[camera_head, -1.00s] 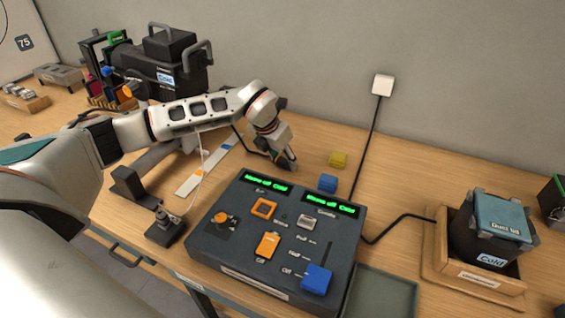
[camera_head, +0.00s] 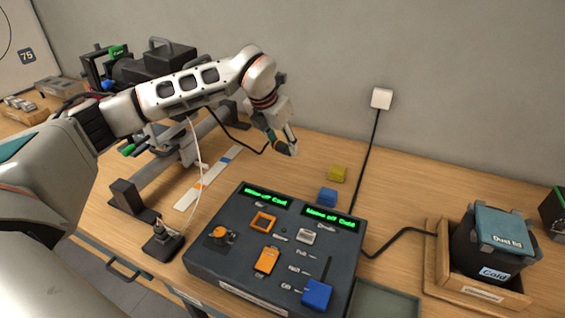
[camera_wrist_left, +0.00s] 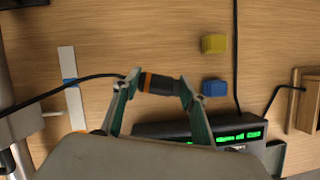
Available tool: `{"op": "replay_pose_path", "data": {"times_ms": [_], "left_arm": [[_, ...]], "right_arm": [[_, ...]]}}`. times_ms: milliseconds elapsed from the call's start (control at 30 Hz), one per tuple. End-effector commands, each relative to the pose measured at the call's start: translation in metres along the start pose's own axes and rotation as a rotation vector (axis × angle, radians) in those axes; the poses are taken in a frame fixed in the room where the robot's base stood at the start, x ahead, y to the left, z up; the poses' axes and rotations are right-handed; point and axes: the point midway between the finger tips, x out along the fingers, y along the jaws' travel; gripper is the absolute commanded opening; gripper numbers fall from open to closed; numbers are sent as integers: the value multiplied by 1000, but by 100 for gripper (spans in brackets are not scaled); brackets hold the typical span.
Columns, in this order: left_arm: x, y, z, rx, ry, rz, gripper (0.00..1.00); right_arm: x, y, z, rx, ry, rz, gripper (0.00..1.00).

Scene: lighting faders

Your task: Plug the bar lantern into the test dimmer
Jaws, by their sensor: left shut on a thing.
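My left gripper (camera_head: 283,140) is shut on a dark cable plug with an orange ring. The plug (camera_wrist_left: 158,84) lies crosswise between the fingertips in the left wrist view, and its black cable (camera_wrist_left: 85,80) runs off to the left. I hold it above the table, behind the console and apart from it. The dark console (camera_head: 235,265), apparently the test dimmer, has two green displays, an orange-framed square (camera_head: 263,222), a pale square (camera_head: 304,236) and sliders. A large black lantern (camera_head: 140,70) stands at the back left, partly hidden by my arm. My right gripper is not in view.
A blue block (camera_head: 327,197) and a yellow block (camera_head: 337,174) lie behind the console. A wall box (camera_head: 381,98) feeds a black cable down behind it. A lidded dark unit (camera_head: 490,250) sits in a wooden tray at right. The table between them is fairly clear.

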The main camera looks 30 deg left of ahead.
Motion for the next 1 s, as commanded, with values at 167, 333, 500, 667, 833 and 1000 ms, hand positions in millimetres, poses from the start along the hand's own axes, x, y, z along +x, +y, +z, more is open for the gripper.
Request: {"op": "replay_pose_path", "data": {"times_ms": [167, 333, 500, 667, 833, 1000], "left_arm": [[-44, 0, 19, 0, -4, 1, 22], [-72, 0, 30, 1, -3, 1, 22], [-85, 0, 35, 0, -1, 0, 22], [-88, 0, 36, 1, 1, 0, 22], [-88, 0, 36, 1, 1, 0, 22], [-82, 0, 34, 0, 3, 0, 22]], "right_arm": [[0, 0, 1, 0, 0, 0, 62], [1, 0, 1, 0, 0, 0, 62], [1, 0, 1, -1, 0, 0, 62], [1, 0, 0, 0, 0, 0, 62], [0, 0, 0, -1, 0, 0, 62], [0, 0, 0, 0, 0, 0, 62]]}}
